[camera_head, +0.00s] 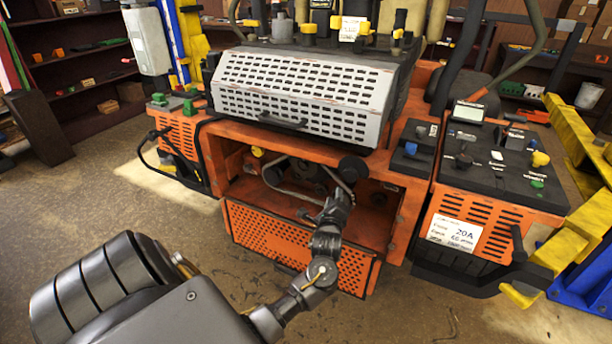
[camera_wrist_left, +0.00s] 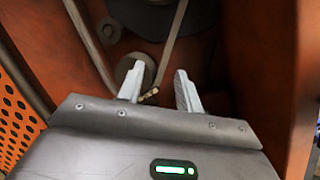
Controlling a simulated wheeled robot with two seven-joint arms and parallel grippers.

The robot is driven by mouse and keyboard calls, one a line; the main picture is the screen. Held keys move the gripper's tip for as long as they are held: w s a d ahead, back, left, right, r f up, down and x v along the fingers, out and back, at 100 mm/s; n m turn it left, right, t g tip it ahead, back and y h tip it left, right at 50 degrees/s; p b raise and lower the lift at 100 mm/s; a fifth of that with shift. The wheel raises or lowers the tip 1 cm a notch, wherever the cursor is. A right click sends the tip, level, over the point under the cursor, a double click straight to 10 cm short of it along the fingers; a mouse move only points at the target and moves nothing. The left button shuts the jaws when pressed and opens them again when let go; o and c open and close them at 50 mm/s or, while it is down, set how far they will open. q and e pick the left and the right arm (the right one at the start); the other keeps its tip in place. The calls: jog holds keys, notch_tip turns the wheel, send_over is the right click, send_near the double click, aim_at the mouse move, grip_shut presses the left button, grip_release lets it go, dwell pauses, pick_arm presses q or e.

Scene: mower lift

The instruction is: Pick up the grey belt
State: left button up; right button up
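The grey belt (camera_head: 291,193) hangs as a thin loop around pulleys inside the open front bay of the orange mower (camera_head: 229,187). In the left wrist view one strand of the belt (camera_wrist_left: 171,42) runs down toward the space between my fingertips, beside a round pale pulley. My left gripper (camera_head: 341,199) reaches into the bay at the right part of the belt. In the left wrist view my left gripper (camera_wrist_left: 159,88) has its two fingers apart, with the belt's lower end near or between them; contact cannot be told. My right gripper is out of view.
An orange perforated panel (camera_head: 290,246) lies below the bay opening. The bay's orange side wall (camera_wrist_left: 262,60) stands close on the right of my fingers. A control box (camera_head: 497,170) is at the right, and a yellow lift post (camera_head: 580,235) beyond it.

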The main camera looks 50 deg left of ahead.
aim_at(336, 178)
pick_arm(q)
jog(key=x, duration=0.3)
jog(key=r+x, duration=0.1)
jog(key=x, duration=0.3)
jog(key=p+x, duration=0.1)
jog(key=x, duration=0.3)
jog(key=shift+w+a+r, duration=0.15)
jog(key=shift+a+r, duration=0.05)
jog(key=shift+r, duration=0.15)
grip_shut()
